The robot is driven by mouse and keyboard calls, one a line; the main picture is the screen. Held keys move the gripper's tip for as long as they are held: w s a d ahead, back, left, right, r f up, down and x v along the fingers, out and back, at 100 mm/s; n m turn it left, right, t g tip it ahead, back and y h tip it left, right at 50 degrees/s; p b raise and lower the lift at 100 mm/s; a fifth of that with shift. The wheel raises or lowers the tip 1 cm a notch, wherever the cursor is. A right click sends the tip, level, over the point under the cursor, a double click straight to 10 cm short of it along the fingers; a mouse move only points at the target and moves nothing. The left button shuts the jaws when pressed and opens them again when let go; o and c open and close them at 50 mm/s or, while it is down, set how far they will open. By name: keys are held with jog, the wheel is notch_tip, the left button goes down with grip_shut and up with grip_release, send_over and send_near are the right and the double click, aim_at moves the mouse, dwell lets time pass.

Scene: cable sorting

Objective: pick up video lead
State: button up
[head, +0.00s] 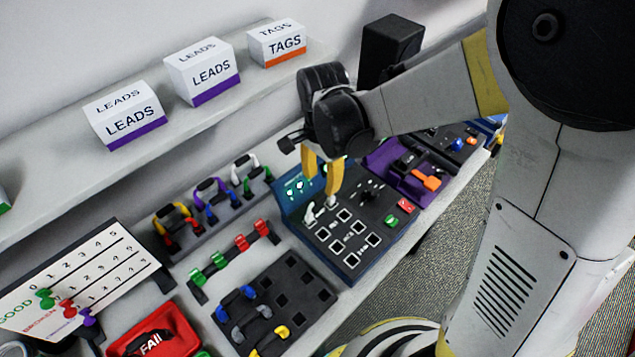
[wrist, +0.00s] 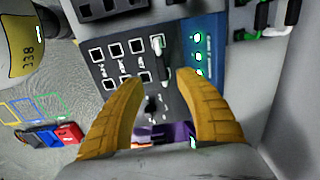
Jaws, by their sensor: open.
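No lead carries a readable label, so I cannot tell for certain which one is the video lead. A white lead (head: 315,212) stands on the blue-edged test panel (head: 345,262), close to my gripper (head: 322,190). In the wrist view the white lead (wrist: 158,46) lies just beyond the gap between the yellow fingertips. My gripper (wrist: 160,78) is open and empty there, apart from the lead and above the panel. Other leads stand on a rack behind: a red-yellow one (head: 173,222), a purple-blue one (head: 212,192) and a white-green one (head: 245,172).
Green and red leads (head: 235,250) sit on a rail. A dark socket block (head: 290,285) holds blue, grey and yellow leads. A red FAIL tray (head: 185,325) is at the front left, and a purple tray (head: 385,155) is right of the panel. Boxes (head: 205,75) stand on the shelf.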

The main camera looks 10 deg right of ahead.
aim_at(321, 196)
notch_tip(321, 196, down, 7)
jog(key=shift+w+f+b, duration=0.1)
jog(key=shift+w+b, duration=0.05)
jog(key=shift+b, duration=0.85)
jog(key=shift+c, duration=0.5)
grip_shut()
